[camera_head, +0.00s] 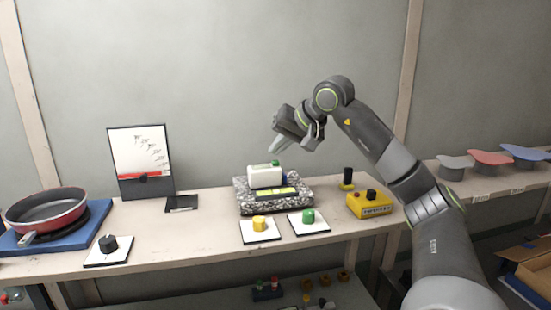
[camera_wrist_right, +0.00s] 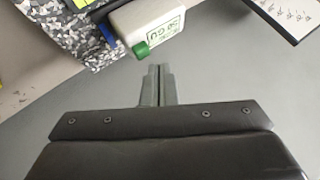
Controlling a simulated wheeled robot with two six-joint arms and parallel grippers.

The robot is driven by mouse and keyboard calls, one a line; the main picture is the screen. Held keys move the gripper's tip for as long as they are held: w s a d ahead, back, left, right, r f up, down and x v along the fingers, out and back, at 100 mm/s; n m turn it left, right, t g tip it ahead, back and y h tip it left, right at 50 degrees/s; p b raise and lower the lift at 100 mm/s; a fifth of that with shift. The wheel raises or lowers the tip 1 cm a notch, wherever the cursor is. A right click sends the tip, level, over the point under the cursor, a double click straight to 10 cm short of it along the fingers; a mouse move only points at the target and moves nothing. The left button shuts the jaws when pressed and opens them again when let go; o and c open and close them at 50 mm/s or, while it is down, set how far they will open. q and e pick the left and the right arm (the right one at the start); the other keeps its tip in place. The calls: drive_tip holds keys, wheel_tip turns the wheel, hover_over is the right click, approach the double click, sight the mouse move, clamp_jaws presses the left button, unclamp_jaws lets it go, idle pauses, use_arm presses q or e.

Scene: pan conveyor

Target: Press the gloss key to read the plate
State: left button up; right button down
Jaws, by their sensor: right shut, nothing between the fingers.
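The white gloss meter (camera_head: 265,178) sits on a speckled block (camera_head: 246,203) at the middle of the bench. Its green key (camera_head: 275,162) is at its top edge; the key also shows in the right wrist view (camera_wrist_right: 141,49). A dark flat piece with a yellow-green strip (camera_head: 275,192) lies in front of the meter. My right gripper (camera_head: 276,147) is shut and empty, its fingertips above the key and apart from it. My left gripper is not in view.
Yellow (camera_head: 260,223) and green (camera_head: 308,216) knobs stand on white pads in front. A yellow box (camera_head: 370,204) is to the right. A chart board (camera_head: 142,160), black knob (camera_head: 108,243) and red pan (camera_head: 46,210) are to the left.

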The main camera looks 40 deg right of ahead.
sight(279, 167)
wheel_tip(279, 167, up, 5)
drive_tip(key=p, duration=0.5)
idle(0.4)
drive_tip(key=shift+f, duration=0.1)
idle(0.5)
